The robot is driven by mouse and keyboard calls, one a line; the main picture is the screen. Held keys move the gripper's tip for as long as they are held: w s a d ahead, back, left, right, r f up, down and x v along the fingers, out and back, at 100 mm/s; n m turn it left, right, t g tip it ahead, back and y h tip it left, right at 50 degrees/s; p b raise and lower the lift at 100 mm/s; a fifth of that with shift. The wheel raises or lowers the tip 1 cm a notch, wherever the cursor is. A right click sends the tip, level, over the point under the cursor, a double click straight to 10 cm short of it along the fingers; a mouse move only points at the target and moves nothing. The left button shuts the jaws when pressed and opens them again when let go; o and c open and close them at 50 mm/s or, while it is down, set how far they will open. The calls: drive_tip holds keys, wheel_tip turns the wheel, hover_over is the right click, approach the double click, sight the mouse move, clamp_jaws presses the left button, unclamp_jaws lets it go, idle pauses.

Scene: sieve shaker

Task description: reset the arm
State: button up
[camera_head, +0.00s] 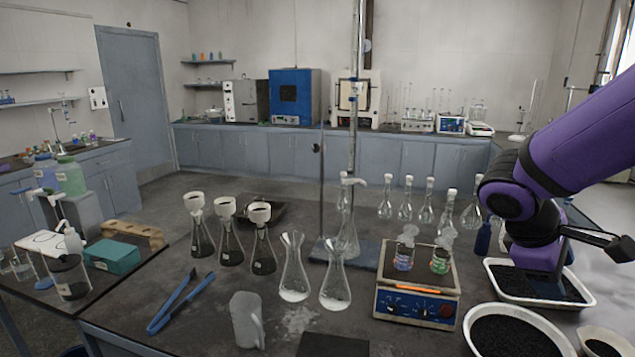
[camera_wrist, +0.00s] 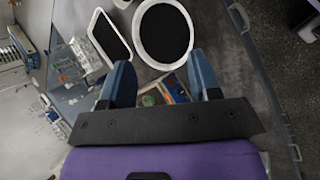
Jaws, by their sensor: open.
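My gripper (camera_wrist: 163,78) shows in the wrist view with its two blue fingers wide apart. Nothing is held between them. In the head view my purple arm reaches in from the right, and its end hangs over the right side of the dark bench (camera_head: 190,335), near the trays of black grains.
A hotplate (camera_head: 416,306) with two small beakers stands left of my arm. Two clear conical flasks (camera_head: 335,288), a metal stand, dark-filled flasks (camera_head: 231,250) and blue tongs (camera_head: 178,300) are farther left. A white-rimmed tray (camera_head: 575,303) and bowls of black grains crowd the right front.

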drive_tip(key=s+a+r+m+t+y, duration=0.5)
drive_tip(key=s+a+r+m+y, duration=0.2)
drive_tip(key=s+r, duration=0.1)
drive_tip(key=shift+s+a+r+m+t, duration=0.25)
drive_tip(key=shift+s+r+m+t, duration=0.1)
drive_tip(key=shift+r, duration=0.55)
drive_tip(key=shift+w, duration=0.1)
idle(1.1)
